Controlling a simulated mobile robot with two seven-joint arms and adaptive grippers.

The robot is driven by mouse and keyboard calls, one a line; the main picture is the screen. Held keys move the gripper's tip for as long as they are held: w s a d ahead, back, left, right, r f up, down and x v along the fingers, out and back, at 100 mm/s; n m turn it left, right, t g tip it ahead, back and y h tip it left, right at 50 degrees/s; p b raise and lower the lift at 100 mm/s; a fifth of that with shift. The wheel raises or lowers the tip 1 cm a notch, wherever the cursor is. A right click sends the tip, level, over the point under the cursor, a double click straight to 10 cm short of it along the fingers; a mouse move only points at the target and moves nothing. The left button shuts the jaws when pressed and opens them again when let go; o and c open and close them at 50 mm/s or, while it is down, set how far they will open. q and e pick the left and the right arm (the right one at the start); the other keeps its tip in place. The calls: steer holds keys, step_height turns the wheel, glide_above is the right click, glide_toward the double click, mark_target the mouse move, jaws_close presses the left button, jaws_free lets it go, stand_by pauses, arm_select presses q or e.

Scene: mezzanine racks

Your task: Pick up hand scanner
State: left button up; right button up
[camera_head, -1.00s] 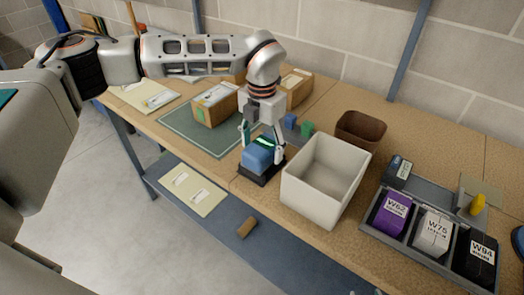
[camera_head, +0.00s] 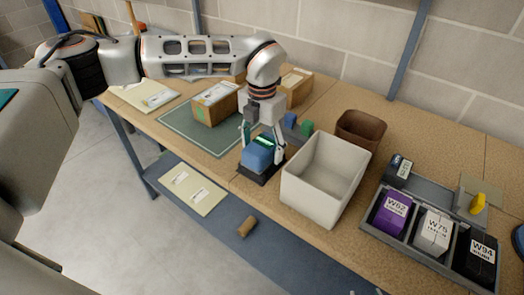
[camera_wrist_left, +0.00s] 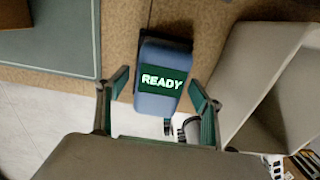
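The hand scanner (camera_head: 258,156) is a blue block-shaped device on a black base near the table's front edge. In the left wrist view the scanner (camera_wrist_left: 158,98) shows a green screen reading READY. My left gripper (camera_head: 262,146) points down over it, with one finger on each side. In the wrist view narrow gaps show between the fingers and the scanner's sides, so the gripper looks open around it. The scanner's lower part is partly hidden. My right gripper is in neither view.
A white bin (camera_head: 325,178) stands close to the right of the scanner. A brown bin (camera_head: 361,130), a grey tray (camera_head: 408,236) with labelled boxes and a cardboard box (camera_head: 214,103) on a green mat (camera_head: 190,131) are also on the table. A lower shelf (camera_head: 270,250) lies below.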

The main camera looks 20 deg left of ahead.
arm_select(q)
steer(key=c, duration=1.2)
steer(key=shift+r, duration=0.1)
steer(key=shift+c, duration=0.2)
